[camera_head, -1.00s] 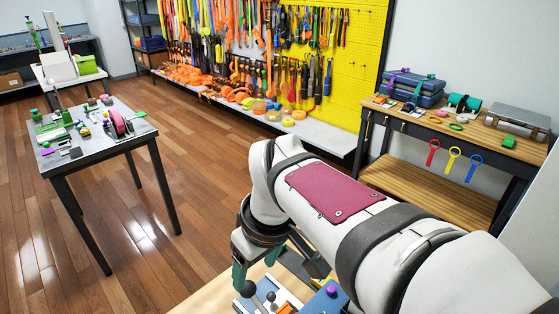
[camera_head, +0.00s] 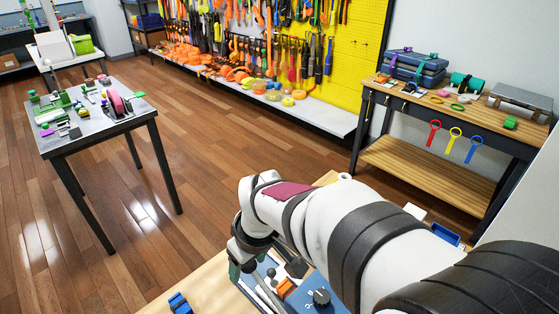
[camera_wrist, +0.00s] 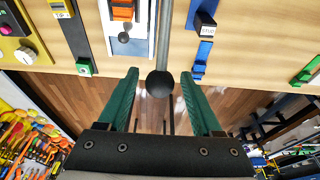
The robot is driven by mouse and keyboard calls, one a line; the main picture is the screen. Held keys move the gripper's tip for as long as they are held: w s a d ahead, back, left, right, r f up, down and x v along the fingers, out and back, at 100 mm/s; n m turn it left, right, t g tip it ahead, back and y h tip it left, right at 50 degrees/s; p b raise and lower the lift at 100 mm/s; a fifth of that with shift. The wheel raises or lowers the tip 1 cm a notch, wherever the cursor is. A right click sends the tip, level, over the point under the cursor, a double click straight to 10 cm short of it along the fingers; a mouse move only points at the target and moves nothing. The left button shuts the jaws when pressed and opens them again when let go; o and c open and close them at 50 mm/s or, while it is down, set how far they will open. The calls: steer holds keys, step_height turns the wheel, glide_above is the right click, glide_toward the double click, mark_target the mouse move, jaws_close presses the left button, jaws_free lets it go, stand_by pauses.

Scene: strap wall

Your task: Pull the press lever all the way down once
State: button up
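The press lever shows in the wrist view as a grey metal rod (camera_wrist: 165,40) ending in a round black knob (camera_wrist: 160,84). My gripper (camera_wrist: 160,75) is open, with its two green fingers on either side of the knob and a visible gap on each side. Nothing is clamped between them. In the head view my gripper (camera_head: 236,270) is low at the workbench, largely hidden behind my arm. I cannot clearly make out the lever's knob there.
A blue panel with a dark rotary knob (camera_head: 322,297) lies beside my gripper. Wooden floor shows beyond the bench edge.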

steer(key=c, duration=0.8)
steer(key=shift+w+a+x, duration=0.1)
steer(key=shift+a+x, duration=0.05)
steer(key=shift+x, duration=0.7)
steer(key=shift+w+a+x, duration=0.1)
steer(key=shift+x, duration=0.8)
steer(key=shift+r, duration=0.1)
steer(key=shift+x, duration=1.8)
steer(key=shift+f, duration=1.55)
